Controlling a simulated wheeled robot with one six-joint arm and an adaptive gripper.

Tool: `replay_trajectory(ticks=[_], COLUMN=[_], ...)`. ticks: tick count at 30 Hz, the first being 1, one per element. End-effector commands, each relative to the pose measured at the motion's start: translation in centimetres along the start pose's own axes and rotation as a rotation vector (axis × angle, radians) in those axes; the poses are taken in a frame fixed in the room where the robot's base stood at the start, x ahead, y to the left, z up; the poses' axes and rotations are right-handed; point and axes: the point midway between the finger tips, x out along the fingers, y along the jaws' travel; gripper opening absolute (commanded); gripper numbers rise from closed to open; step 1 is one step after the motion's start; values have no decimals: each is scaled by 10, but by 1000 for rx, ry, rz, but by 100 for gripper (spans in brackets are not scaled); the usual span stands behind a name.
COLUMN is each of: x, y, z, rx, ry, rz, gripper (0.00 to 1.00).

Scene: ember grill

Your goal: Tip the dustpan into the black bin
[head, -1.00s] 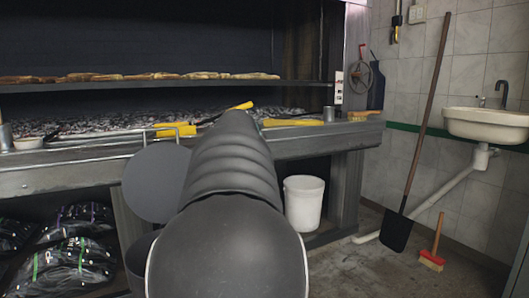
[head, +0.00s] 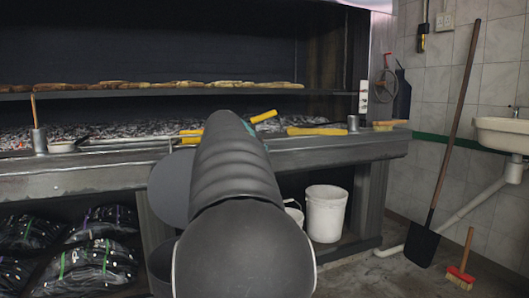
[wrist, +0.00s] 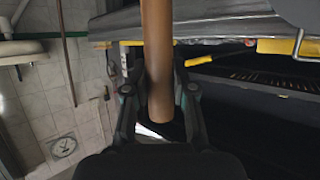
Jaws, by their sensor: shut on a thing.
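My gripper (wrist: 160,105) is shut on a brown wooden handle (wrist: 157,55), which runs up through the wrist view between the fingers. I cannot tell from this view whether the handle belongs to the dustpan; no pan shows clearly. A dark round bin (head: 160,268) stands left of my arm, mostly hidden. A dark grey disc (head: 172,188), which looks like its raised lid, stands above it.
The grill counter (head: 90,165) runs across, with yellow-handled tools (head: 315,131) on it. A white bucket (head: 326,212) stands below. Filled black bags (head: 95,262) lie at lower left. A shovel (head: 424,245) and a red brush (head: 461,275) lean at right. Floor between shows clear.

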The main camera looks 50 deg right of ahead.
Motion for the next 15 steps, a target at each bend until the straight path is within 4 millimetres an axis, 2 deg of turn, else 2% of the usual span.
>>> replay_trajectory(ticks=[15], x=[-13], y=[-34], z=[-14], rx=[-97], ry=[23], rz=[37], gripper=[0])
